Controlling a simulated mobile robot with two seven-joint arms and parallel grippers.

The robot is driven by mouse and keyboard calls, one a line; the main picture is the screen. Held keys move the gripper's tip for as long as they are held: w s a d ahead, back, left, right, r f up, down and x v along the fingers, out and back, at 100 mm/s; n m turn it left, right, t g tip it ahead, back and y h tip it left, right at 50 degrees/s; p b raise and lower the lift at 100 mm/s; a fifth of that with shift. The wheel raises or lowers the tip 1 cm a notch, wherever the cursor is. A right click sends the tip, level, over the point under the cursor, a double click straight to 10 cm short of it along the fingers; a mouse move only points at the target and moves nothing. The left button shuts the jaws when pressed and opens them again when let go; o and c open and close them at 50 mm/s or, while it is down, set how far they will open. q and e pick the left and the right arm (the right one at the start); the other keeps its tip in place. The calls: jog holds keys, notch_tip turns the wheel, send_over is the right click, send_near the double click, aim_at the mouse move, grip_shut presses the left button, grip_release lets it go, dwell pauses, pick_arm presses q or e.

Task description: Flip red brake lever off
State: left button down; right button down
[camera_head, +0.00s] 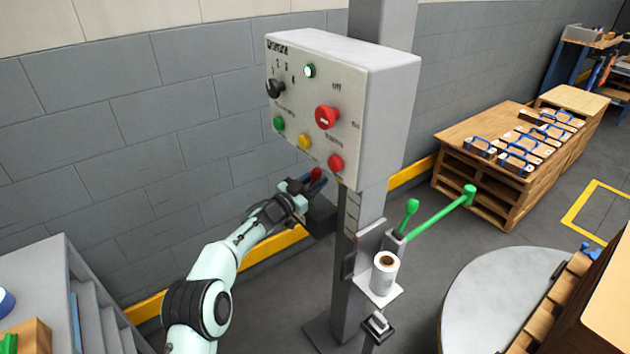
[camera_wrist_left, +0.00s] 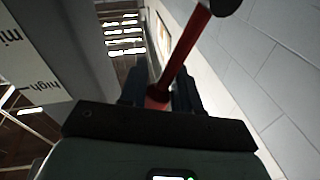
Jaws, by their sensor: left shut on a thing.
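The red brake lever (camera_head: 316,174) sticks out below the control box, beside the grey column, in the head view. Its red shaft (camera_wrist_left: 182,60) runs up to a dark end in the left wrist view. My left gripper (camera_head: 308,184) is at the lever, with its dark fingers on either side of the red shaft. It is shut on the lever. The fingers hide part of the shaft. My right gripper is in neither view.
The control box (camera_head: 390,110) with several buttons is just above my left gripper. A paper roll (camera_head: 385,272) and green-tipped levers (camera_head: 440,212) are on the column's right. A round table (camera_head: 490,290) stands at lower right.

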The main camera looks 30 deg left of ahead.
pick_arm(q)
jog(key=shift+d+r, duration=0.1)
jog(key=shift+r, duration=0.05)
jog(key=c, duration=0.8)
grip_release()
jog(key=shift+c, duration=0.2)
jog(key=shift+s, duration=0.1)
jog(key=p+v, duration=0.2)
jog(key=v, duration=1.1)
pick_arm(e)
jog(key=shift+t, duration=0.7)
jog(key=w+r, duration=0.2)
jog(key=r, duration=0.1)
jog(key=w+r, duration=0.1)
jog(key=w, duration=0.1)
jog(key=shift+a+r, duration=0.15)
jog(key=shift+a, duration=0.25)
